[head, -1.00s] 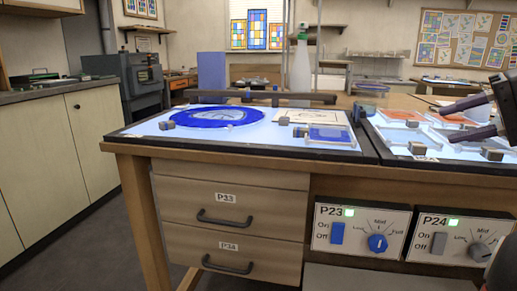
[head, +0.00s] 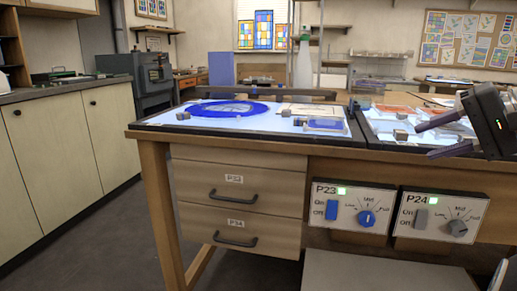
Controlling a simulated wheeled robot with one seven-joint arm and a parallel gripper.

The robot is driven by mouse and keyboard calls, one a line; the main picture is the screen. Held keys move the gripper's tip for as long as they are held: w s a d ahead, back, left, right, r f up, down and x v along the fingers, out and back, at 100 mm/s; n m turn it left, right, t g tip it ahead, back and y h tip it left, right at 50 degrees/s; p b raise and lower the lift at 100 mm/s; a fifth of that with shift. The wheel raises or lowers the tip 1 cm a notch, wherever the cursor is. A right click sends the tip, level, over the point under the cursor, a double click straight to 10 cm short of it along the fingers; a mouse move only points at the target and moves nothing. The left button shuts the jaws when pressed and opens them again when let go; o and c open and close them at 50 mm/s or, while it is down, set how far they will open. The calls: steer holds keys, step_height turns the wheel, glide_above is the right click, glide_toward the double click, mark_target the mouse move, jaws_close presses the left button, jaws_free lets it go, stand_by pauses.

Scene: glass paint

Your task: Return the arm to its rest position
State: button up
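My gripper (head: 428,138) is at the right edge of the head view, above the right part of the light table. Its two dark fingers are spread apart, and I see nothing held between them. The rest of my arm is cut off by the picture edge.
The wooden light table (head: 330,144) stands ahead, with a blue round glass piece (head: 228,108) on its lit top. Below are drawers (head: 236,200) and two switch panels, P23 (head: 352,207) and P24 (head: 440,218). Floor is clear at left.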

steer(key=s+a+f+g+h, duration=0.2)
steer(key=s+a+f+h, duration=0.15)
steer(key=a+f, duration=0.85)
steer(key=s+a+f+n+h, duration=0.2)
steer(key=s+f, duration=0.3)
steer(key=f, duration=0.3)
steer(key=s+a+f+n+h, duration=0.3)
steer(key=s+f+n, duration=0.1)
steer(key=f, duration=0.5)
steer(key=shift+s+a+n, duration=0.3)
steer(key=shift+s, duration=0.55)
